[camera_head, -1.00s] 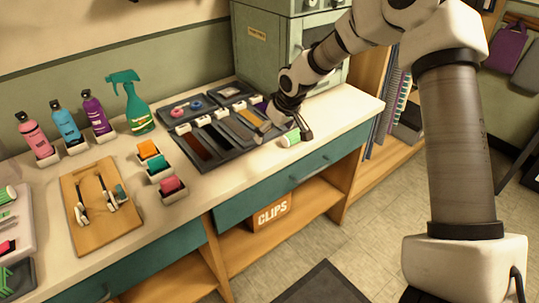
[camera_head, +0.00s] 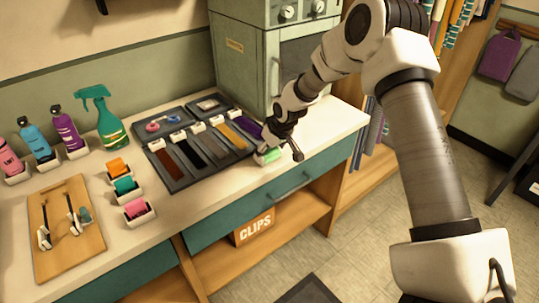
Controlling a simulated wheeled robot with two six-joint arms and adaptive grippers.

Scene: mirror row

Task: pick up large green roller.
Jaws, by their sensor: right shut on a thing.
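A green roller (camera_head: 269,156) with pale ends lies on its side at the front edge of the counter, beside the right end of the dark hair-swatch tray. My right gripper (camera_head: 281,151) reaches down over it from behind and is shut on it. The gripper's dark fingers hide part of the roller. I cannot tell whether the roller touches the counter. My left gripper is out of view.
The dark tray (camera_head: 178,180) holds coloured hair swatches. Several bottles, including a green spray bottle (camera_head: 108,125), stand at the back left. Small cups, with pink (camera_head: 136,208) in front, and a wooden board (camera_head: 95,250) are left. The counter is clear to the right.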

